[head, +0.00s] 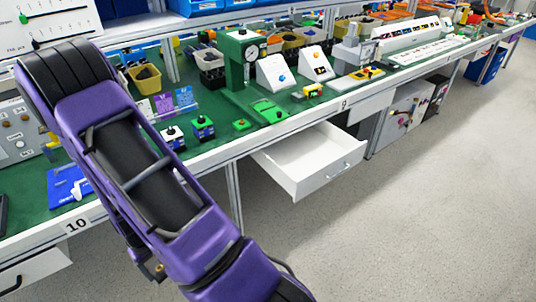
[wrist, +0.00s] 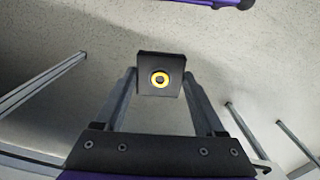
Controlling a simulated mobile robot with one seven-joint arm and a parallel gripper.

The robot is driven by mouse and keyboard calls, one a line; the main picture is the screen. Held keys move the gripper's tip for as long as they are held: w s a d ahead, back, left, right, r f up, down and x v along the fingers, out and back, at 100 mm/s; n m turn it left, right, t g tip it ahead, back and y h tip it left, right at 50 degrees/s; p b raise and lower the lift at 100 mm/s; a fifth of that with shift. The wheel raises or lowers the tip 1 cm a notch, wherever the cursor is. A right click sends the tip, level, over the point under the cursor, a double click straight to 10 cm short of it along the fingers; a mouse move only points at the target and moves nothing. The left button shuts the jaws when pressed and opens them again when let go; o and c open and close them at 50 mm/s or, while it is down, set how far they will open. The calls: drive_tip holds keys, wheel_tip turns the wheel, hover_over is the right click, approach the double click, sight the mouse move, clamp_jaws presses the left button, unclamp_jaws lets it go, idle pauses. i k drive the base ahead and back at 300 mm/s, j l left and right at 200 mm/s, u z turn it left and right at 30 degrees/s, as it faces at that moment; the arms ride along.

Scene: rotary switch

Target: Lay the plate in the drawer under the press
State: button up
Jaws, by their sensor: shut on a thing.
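The drawer (head: 308,160) is white, pulled out and empty inside as far as I see, under the green bench in the head view.
The green bench (head: 225,140) is crowded with small devices and bins. A bench leg (head: 234,195) stands left of the drawer. A grey cabinet (head: 405,112) stands under the bench further right. The floor (head: 400,230) in front of the drawer is clear.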

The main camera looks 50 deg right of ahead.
sight(313, 162)
drive_tip(key=k+l, duration=0.15)
drive_tip(key=l, duration=0.25)
drive_tip(key=k+l, duration=0.1)
drive_tip(key=l, duration=0.25)
drive_tip(key=k+l, duration=0.15)
drive_tip(key=l, duration=0.25)
drive_tip(key=k+l, duration=0.1)
drive_tip(key=l, duration=0.3)
drive_tip(key=k+l, duration=0.15)
drive_tip(key=l, duration=0.25)
drive_tip(key=k+l, duration=0.15)
drive_tip(key=l, duration=0.2)
drive_tip(key=k+l, duration=0.1)
drive_tip(key=l, duration=0.3)
drive_tip(key=i+l, duration=0.15)
drive_tip(key=l, duration=0.15)
drive_tip(key=i, duration=0.25)
